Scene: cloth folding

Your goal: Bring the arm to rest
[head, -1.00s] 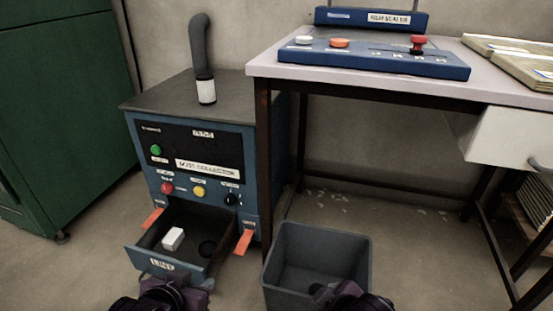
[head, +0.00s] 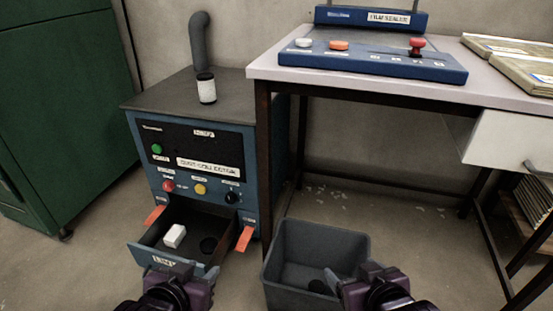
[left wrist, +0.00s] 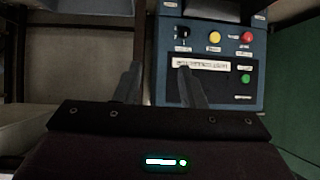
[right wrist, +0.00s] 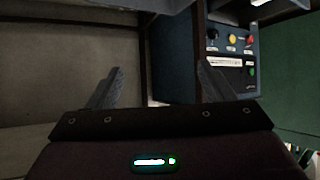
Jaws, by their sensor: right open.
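My left gripper (head: 182,275) is low in the head view, in front of the open drawer. In the left wrist view its two fingers (left wrist: 160,85) stand apart with nothing between them. My right gripper (head: 372,274) is at the right side of the grey bin in the head view. In the right wrist view its fingers (right wrist: 158,85) are wide apart and empty. Both arms come in from the bottom edge.
A blue dust collector (head: 200,150) has its drawer (head: 140,256) open, with a white block (head: 174,236) inside. A table (head: 470,90) carries a blue control panel (head: 375,62). A green cabinet (head: 60,110) stands left.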

